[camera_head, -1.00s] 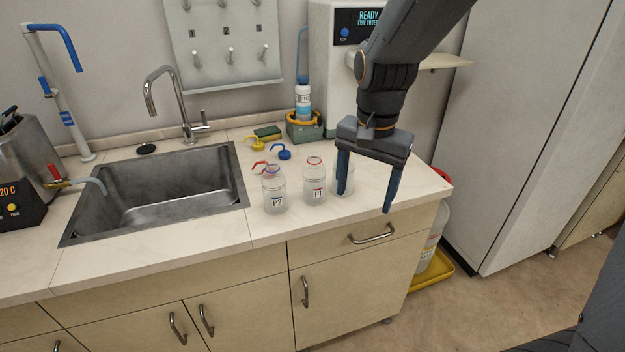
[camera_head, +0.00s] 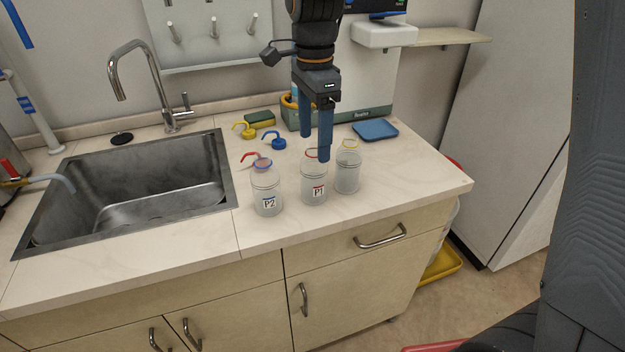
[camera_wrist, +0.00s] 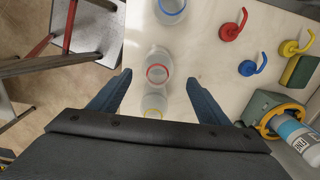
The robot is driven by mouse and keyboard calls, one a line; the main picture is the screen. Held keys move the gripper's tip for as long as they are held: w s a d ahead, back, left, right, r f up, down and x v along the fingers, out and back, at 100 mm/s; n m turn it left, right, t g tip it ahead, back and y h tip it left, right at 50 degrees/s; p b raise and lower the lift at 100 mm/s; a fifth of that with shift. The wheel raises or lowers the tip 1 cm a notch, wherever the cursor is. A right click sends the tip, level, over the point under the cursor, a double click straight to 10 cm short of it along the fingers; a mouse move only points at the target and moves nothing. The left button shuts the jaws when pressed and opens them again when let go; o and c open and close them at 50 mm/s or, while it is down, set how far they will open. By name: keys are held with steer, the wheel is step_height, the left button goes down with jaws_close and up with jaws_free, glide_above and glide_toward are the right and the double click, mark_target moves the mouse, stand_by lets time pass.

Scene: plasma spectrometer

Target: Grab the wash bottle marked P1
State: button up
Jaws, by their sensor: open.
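The wash bottle marked P1 (camera_head: 314,185) stands upright and uncapped on the counter, between the bottle marked P2 (camera_head: 267,192) and a third bottle with a yellow ring (camera_head: 347,172). In the wrist view my gripper's fingers (camera_wrist: 152,88) are spread. The red-ringed bottle (camera_wrist: 158,68) shows between and beyond them, and the yellow-ringed bottle (camera_wrist: 154,104) lies between them. No bottle is held.
Red (camera_head: 256,157), blue (camera_head: 275,140) and yellow (camera_head: 244,130) spout caps lie behind the bottles. A sponge (camera_head: 260,119) and a blue tray (camera_head: 375,130) lie further back. The sink (camera_head: 150,190) is at left. The counter front is clear.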

mark_target(314, 161)
steer(key=f, duration=0.2)
steer(key=f+p, duration=0.1)
steer(key=f, duration=0.3)
steer(key=shift+s+f+p, duration=0.25)
steer(key=shift+p, duration=0.1)
steer(key=c, duration=1.6)
steer(key=shift+c, duration=0.2)
steer(key=shift+r, duration=0.1)
